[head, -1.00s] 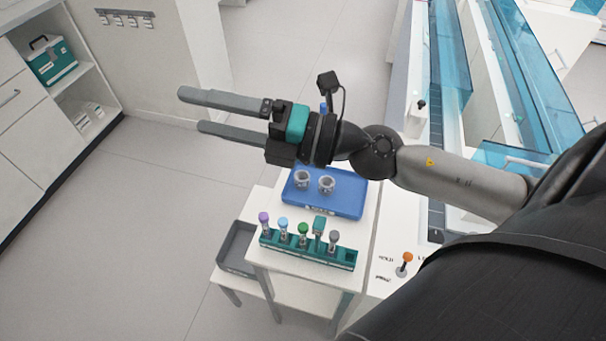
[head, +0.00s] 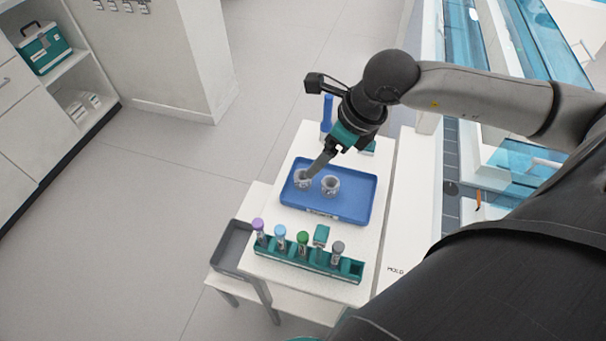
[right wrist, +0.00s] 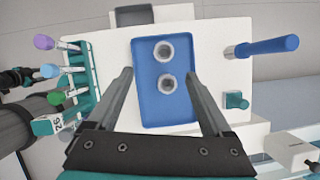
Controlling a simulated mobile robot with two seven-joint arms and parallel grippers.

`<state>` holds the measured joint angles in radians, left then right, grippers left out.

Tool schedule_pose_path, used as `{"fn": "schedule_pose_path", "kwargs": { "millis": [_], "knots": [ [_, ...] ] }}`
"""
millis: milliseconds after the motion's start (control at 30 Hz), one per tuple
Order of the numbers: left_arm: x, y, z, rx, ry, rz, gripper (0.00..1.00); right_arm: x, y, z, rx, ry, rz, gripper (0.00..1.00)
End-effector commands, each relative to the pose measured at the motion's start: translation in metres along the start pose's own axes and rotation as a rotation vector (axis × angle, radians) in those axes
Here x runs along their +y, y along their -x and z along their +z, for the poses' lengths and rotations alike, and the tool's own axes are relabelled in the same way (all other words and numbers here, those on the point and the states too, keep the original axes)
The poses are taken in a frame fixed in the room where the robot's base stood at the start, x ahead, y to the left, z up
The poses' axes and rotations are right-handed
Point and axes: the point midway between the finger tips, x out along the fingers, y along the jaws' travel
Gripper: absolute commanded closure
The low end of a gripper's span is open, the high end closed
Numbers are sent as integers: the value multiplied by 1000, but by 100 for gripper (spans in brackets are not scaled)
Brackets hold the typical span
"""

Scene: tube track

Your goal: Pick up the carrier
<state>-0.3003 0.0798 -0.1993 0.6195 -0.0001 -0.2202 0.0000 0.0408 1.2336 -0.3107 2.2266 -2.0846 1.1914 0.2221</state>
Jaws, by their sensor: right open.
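Two small grey ring-shaped carriers stand side by side on a blue tray (head: 350,208): the left carrier (head: 302,182) and the right carrier (head: 330,186). In the right wrist view they are the upper carrier (right wrist: 163,50) and the lower carrier (right wrist: 168,83), on the blue tray (right wrist: 150,110). My right gripper (head: 310,172) points down over the tray and partly covers the left carrier in the head view. In the right wrist view my right gripper (right wrist: 160,72) is open, its fingers on either side of the tray, with nothing held. My left gripper does not show clearly.
A teal rack (head: 290,257) with several capped tubes stands at the table's front. A grey bin (head: 232,250) is at front left. A blue-handled item (right wrist: 265,47) and a small teal block (right wrist: 236,101) stand behind the tray. The table (head: 375,240) is bare right of the tray.

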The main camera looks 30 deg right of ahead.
Motion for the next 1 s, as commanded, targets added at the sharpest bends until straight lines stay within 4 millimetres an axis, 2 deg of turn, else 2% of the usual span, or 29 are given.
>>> {"fn": "schedule_pose_path", "kwargs": {
  "millis": [33, 300, 567, 833, 1000],
  "knots": [
    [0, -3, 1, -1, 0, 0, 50, 1, -11, 0, -2, -3, 4, 16],
    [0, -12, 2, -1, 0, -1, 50, 1, -56, 0, -1, -3, 4, 16],
    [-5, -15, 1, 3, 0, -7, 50, -1, -72, 1, -1, 0, 2, 16],
    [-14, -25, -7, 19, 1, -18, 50, -7, -110, 3, -1, -2, 5, 16],
    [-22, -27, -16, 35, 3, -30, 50, -7, -120, 3, 0, 1, 4, 16]
  ]
}}
